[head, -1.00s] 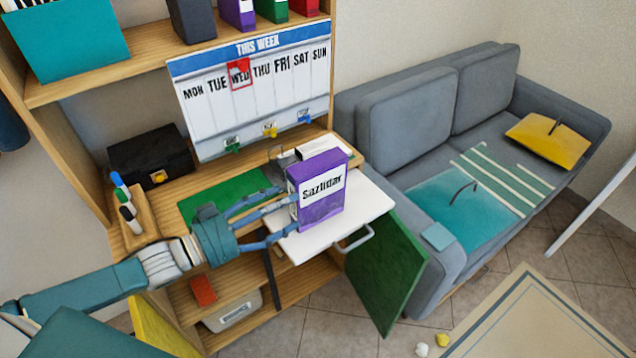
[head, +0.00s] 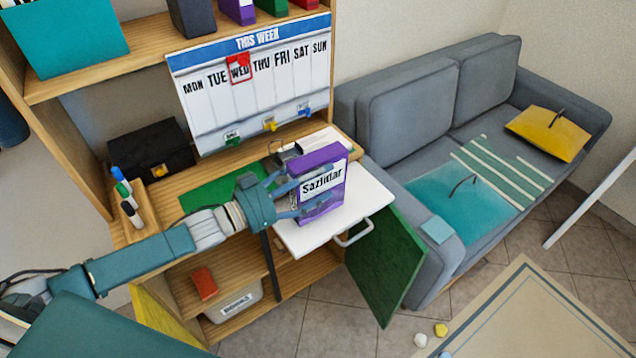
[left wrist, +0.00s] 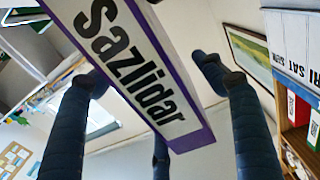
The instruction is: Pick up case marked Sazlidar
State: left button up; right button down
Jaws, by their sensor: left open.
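The purple case with a white label reading Sazlidar (head: 325,190) stands upright on the white pull-out board (head: 360,205) of the shelf unit. My left gripper (head: 296,196) is open at the left side of the case, with its fingers reaching along it. In the left wrist view the case (left wrist: 135,75) lies between the spread fingers (left wrist: 160,110), its label large and close. Whether any finger touches the case I cannot tell. My right gripper is not in view.
A weekly planner board (head: 250,85) stands behind the case. A black box (head: 150,150) and a pen holder (head: 140,205) are at left. An open green door (head: 388,265) hangs below the board at right. A grey sofa (head: 405,110) stands right of the shelf.

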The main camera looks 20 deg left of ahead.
pick_arm(q)
jog(key=shift+w+d, duration=0.4)
jog(key=shift+w, duration=0.15)
jog(key=c, duration=1.5)
jog(key=shift+c, duration=0.2)
